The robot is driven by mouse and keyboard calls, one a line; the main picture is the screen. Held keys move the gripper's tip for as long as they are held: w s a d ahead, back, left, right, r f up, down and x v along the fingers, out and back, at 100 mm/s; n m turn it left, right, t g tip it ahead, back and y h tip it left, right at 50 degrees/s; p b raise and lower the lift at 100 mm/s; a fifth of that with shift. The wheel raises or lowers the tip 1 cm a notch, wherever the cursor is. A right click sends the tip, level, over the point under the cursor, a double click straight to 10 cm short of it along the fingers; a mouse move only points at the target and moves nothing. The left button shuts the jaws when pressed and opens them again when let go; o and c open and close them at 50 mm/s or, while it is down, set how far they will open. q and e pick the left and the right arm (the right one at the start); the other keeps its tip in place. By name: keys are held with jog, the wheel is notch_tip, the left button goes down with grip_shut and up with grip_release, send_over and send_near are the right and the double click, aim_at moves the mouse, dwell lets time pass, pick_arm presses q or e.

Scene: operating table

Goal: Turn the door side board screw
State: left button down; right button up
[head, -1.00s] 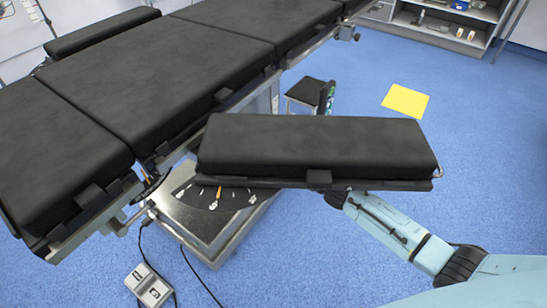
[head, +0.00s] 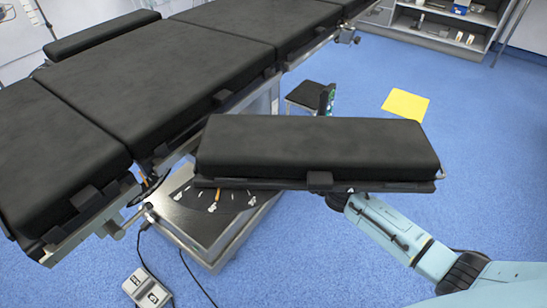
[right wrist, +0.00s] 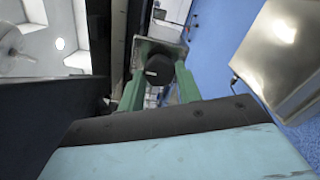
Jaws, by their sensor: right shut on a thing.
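The black padded side board (head: 315,150) juts out to the right of the operating table. In the right wrist view, a dark round screw knob (right wrist: 158,70) sits between the green fingers of my right gripper (right wrist: 160,82). The gripper is shut on this knob, with a finger on each side. A small light mark shows on the knob's face. In the head view my right arm passes under the board, which hides most of the gripper and the knob. My left gripper is not in view.
The operating table (head: 150,75) fills the upper left. A foot pedal (head: 146,287) with cables lies at lower left. A stool (head: 304,95) and a yellow floor square (head: 405,104) lie beyond the board. A metal box (right wrist: 280,50) is close on the right in the wrist view.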

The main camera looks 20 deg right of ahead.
jog(key=o, duration=1)
jog(key=shift+s, duration=0.1)
pick_arm(q)
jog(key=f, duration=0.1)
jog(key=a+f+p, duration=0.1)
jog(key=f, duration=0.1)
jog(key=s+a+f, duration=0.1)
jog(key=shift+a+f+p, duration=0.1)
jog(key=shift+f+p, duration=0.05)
jog(key=shift+p, duration=0.25)
pick_arm(e)
jog(key=v, duration=1.3)
jog(key=shift+d, duration=0.1)
